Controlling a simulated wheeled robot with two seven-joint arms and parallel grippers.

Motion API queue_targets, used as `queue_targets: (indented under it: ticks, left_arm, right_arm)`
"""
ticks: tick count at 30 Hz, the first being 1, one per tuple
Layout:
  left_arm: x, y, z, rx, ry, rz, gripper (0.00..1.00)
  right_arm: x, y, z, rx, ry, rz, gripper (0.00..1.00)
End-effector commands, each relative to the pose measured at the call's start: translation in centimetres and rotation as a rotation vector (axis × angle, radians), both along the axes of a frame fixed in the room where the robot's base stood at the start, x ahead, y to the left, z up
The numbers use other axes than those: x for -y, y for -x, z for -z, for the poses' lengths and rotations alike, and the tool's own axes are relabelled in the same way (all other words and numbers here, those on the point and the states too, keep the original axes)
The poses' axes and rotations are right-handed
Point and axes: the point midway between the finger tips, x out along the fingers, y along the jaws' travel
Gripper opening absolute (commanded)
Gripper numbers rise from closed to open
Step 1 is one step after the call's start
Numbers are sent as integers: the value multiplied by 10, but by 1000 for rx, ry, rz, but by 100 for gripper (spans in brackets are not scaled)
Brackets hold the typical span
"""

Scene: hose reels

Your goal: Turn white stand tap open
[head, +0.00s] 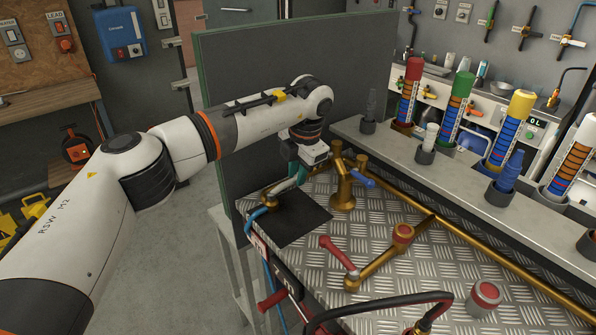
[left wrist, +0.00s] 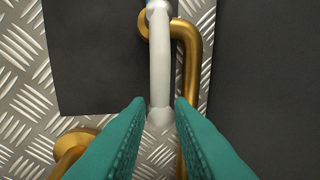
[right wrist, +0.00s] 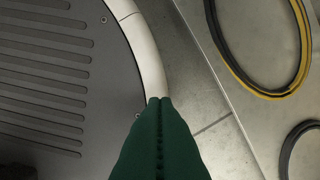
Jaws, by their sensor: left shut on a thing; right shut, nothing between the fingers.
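The white tap part (left wrist: 160,70), a pale bar, runs down from the top of the left wrist view to between the teal fingers of my left gripper (left wrist: 158,103). The gripper is shut on it. A brass pipe (left wrist: 190,60) runs close beside it on the right.
A brass tap with a blue lever (head: 361,178) stands just right of my left gripper. A black mat (head: 300,222) lies on the bench. A grey panel (head: 355,70) stands behind.

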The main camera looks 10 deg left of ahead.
Motion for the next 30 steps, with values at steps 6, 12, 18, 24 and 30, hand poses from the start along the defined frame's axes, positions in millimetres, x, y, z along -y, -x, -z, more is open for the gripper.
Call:
queue_targets:
  ticks: [6, 12, 18, 24, 30]
  left_arm:
    - [-1, -1, -1, 2, -2, -2, 35]
    - [-1, 0, 0, 2, -1, -1, 35]
    - [2, 1, -15, 5, -1, 0, 35]
    - [7, 6, -56, 7, 1, -1, 35]
    - [13, 12, -94, 5, -1, -1, 35]
  right_arm:
    - [0, 0, 0, 0, 0, 0, 0]
    - [0, 0, 0, 0, 0, 0, 0]
    - [0, 0, 2, 0, 0, 0, 0]
    - [0, 0, 5, 0, 0, 0, 0]
    - [0, 0, 6, 0, 0, 0, 0]
